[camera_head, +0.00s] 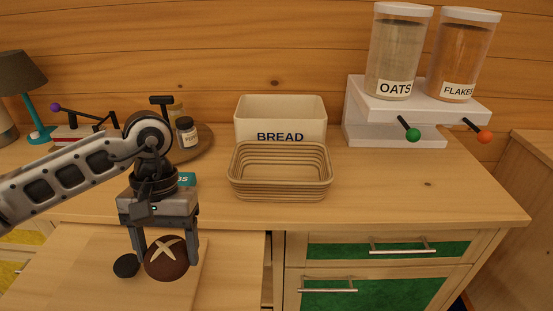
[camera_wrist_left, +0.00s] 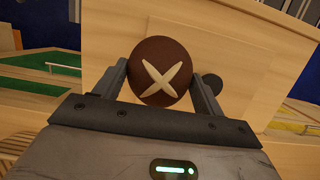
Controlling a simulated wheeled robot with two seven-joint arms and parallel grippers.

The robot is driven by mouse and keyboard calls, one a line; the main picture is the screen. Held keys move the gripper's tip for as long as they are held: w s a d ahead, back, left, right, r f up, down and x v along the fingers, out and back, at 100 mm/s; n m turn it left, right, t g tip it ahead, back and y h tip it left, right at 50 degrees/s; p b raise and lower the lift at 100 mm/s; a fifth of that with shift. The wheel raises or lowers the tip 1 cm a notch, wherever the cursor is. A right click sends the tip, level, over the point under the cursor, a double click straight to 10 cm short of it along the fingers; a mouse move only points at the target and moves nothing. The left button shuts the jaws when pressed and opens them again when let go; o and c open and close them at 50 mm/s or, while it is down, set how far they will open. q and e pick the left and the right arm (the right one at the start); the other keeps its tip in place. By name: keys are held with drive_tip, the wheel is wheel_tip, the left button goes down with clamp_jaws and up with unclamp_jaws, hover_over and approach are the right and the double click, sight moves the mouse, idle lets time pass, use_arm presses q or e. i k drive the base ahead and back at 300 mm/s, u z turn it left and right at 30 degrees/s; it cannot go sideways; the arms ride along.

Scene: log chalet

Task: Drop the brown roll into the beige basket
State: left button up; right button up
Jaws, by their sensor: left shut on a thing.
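The brown roll (camera_head: 166,261), round with a pale cross on top, is between the fingers of my left gripper (camera_head: 164,256), over or on a pale wooden board in front of the counter. My left gripper is shut on it. The roll (camera_wrist_left: 161,72) also shows in the left wrist view between the two fingertips (camera_wrist_left: 162,82). The beige basket (camera_head: 281,193) stands on the counter to the right of and behind the gripper. It is ribbed, open on top and looks empty. My right gripper is not in view.
A cream bread bin (camera_head: 281,108) stands right behind the basket. A white dispenser stand (camera_head: 400,123) with two jars is at the back right. A round tray (camera_head: 199,152) with jars is behind my left arm. A dark round thing (camera_head: 126,265) lies beside the roll. The counter's right front is clear.

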sight(281, 172)
drive_tip(key=i, duration=0.15)
drive_tip(key=k, duration=1.25)
drive_tip(key=z, duration=0.65)
drive_tip(key=i, duration=1.6)
drive_tip(key=u, duration=0.2)
